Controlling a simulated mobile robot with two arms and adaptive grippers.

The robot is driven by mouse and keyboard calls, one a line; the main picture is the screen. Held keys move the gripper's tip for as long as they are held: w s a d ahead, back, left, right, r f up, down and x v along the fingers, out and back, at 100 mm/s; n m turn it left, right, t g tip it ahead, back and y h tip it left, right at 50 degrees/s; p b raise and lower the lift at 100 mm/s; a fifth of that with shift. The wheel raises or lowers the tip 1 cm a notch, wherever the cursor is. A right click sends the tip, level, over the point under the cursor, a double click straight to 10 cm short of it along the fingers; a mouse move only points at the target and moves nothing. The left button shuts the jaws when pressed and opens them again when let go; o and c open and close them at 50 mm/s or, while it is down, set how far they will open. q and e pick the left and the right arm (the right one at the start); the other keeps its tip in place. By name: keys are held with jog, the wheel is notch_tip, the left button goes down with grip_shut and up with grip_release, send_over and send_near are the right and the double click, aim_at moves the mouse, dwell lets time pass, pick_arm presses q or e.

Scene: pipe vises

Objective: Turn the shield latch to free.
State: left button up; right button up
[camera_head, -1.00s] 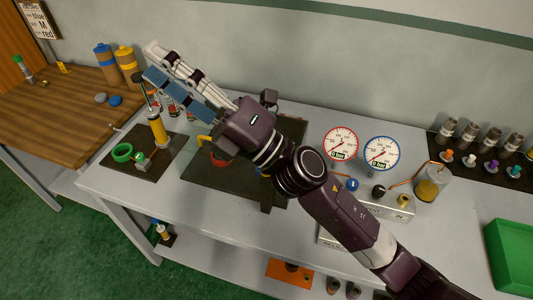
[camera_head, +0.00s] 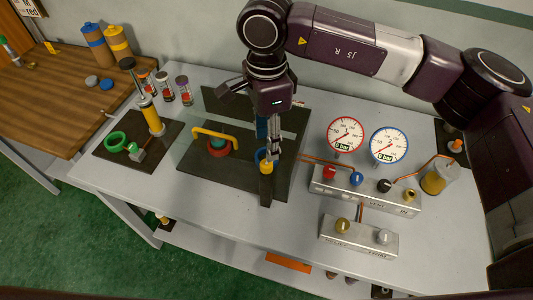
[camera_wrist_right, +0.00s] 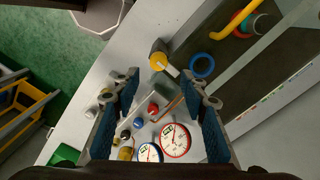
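A yellow knob (camera_head: 266,167), which looks like the shield latch, stands at the front right of a dark board (camera_head: 222,180). In the right wrist view the yellow knob (camera_wrist_right: 158,61) has a short pale lever at its side, and a blue ring (camera_wrist_right: 202,66) lies beside it. My right gripper (camera_head: 268,150) points down just above the knob and partly hides the ring. The right wrist view shows its blue-padded fingers (camera_wrist_right: 160,88) wide apart with nothing between them; the knob is beyond the tips. My left gripper is not in view.
A yellow handle (camera_head: 214,136) arches over the board near a red ring (camera_head: 219,148). Two gauges (camera_head: 345,134) and a valve block (camera_head: 366,189) stand to the right. A pump (camera_head: 150,115) stands on a mat at left. The table's front left is clear.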

aim_at(266, 164)
jog(key=shift+s+d+f+p, duration=0.1)
jog(key=shift+f+p, duration=0.2)
jog(key=shift+f, duration=0.1)
notch_tip(266, 164, down, 6)
jog(key=p, duration=0.2)
jog(key=shift+p, duration=0.3)
jog(key=shift+f, duration=0.35)
jog(key=shift+s, duration=0.1)
